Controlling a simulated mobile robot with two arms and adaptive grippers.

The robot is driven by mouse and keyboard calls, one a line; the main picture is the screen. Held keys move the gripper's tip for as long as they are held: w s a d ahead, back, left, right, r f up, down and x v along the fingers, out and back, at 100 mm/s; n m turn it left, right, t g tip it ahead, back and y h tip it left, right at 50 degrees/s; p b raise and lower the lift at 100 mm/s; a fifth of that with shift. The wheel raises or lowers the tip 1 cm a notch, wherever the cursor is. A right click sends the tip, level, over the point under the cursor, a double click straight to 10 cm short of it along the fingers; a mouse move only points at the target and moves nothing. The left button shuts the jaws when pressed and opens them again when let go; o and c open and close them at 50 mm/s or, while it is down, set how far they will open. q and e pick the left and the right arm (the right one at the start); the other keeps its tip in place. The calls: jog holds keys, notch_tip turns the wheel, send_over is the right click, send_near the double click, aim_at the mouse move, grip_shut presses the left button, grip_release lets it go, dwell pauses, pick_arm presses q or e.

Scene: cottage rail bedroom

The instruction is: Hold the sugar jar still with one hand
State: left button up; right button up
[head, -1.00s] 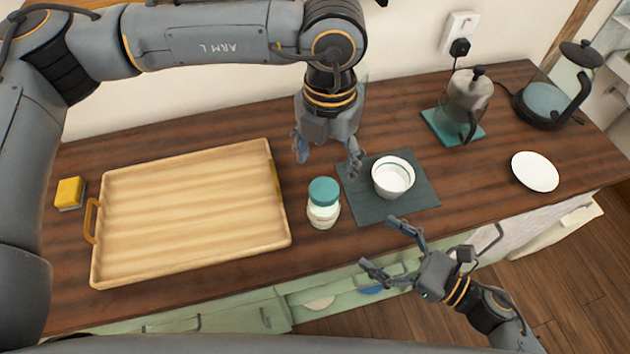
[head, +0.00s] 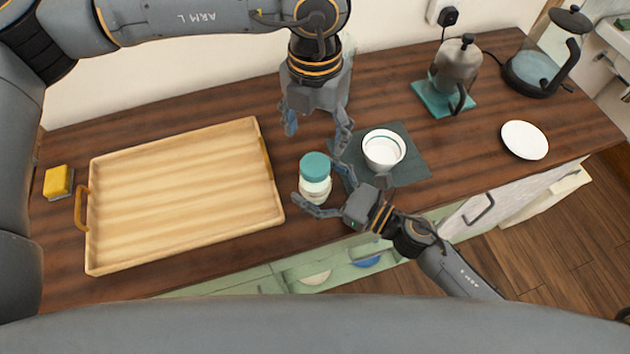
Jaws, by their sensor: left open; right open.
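The sugar jar (head: 314,167), a small clear jar with white contents and a teal lid, stands upright on the wooden counter between the tray and the dark mat. My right gripper (head: 322,186) is open around the jar's lower body, one finger at its near left side and the other at its right. I cannot tell whether either finger touches it. My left gripper (head: 317,132) is open and empty, pointing down above and behind the jar. The jar's lower right side is partly hidden by the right fingers.
A white bowl (head: 384,151) sits on the dark mat (head: 412,170) right of the jar. A wooden tray (head: 185,195) lies to the left, with a yellow sponge (head: 59,181) beyond it.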

jog(key=shift+w+a, duration=0.2)
jog(key=shift+a, duration=0.05)
